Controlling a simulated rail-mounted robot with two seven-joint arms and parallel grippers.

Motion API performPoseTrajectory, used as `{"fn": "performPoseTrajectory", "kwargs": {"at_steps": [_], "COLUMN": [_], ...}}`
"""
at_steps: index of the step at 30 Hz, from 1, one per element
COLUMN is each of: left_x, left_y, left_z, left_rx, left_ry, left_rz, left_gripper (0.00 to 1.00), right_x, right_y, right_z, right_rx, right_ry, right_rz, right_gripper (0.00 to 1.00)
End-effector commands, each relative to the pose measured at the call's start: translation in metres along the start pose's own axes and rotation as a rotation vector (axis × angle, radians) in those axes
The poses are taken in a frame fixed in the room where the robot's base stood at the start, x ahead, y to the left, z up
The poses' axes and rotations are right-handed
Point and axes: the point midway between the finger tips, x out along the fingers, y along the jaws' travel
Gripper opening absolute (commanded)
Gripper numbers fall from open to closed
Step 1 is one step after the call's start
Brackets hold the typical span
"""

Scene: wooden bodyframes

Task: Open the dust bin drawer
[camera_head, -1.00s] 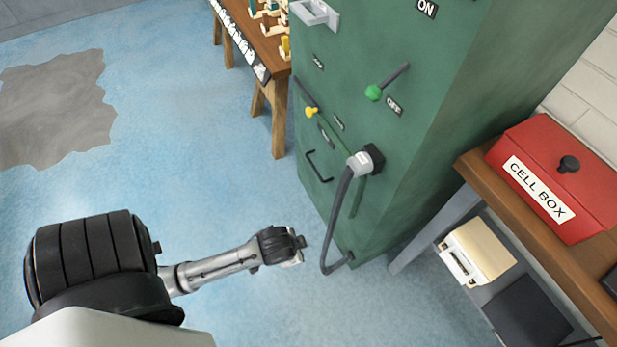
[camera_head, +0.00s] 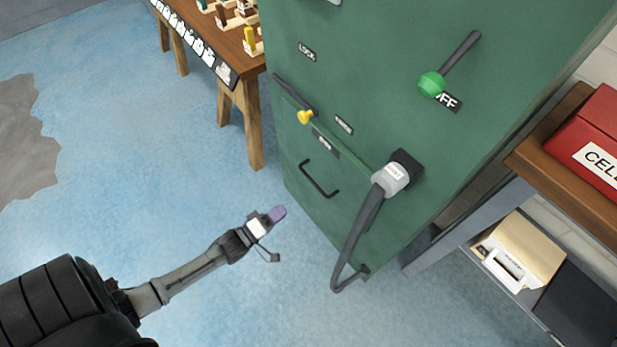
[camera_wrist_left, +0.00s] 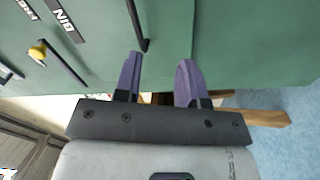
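The dust bin drawer is the lower front of the green cabinet (camera_head: 345,215), marked with a small BIN label (camera_head: 325,146). It looks closed, with its black bar handle (camera_head: 318,178) on the front. The handle also shows in the left wrist view (camera_wrist_left: 137,25), just beyond the fingertips. A lever with a yellow knob (camera_head: 304,117) sits above the handle, near a FREE label (camera_head: 344,125). My left gripper (camera_head: 277,234) is left of and below the handle, apart from it. In the left wrist view its purple fingers (camera_wrist_left: 158,68) are spread with nothing between them. My right gripper is out of view.
A thick grey hose (camera_head: 362,235) loops from a plug on the cabinet's front, right of the handle. A green-knobbed lever (camera_head: 431,84) is higher up. A wooden table (camera_head: 240,80) stands left of the cabinet, and a shelf (camera_head: 555,140) right. The blue floor (camera_head: 130,170) is clear.

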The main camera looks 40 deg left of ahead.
Motion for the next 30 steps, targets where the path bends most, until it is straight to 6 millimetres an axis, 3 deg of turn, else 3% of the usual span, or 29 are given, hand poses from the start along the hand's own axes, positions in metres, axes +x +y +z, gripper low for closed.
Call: {"fn": "performPoseTrajectory", "kwargs": {"at_steps": [4, 13, 30], "left_x": [-0.001, 0.009, 0.106], "left_y": [0.02, 0.023, 0.035], "left_z": [-0.003, -0.003, -0.004], "left_rx": [-0.19, -0.32, -0.318], "left_ry": [0.007, -0.002, -0.002], "left_rz": [0.128, 0.145, 0.143], "left_gripper": [0.37, 0.37, 0.37], "right_x": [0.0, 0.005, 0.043], "right_y": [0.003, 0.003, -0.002], "right_z": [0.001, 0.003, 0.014], "right_rx": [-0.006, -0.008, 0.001], "right_ry": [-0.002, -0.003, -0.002], "right_rz": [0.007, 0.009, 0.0], "right_gripper": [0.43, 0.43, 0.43]}}
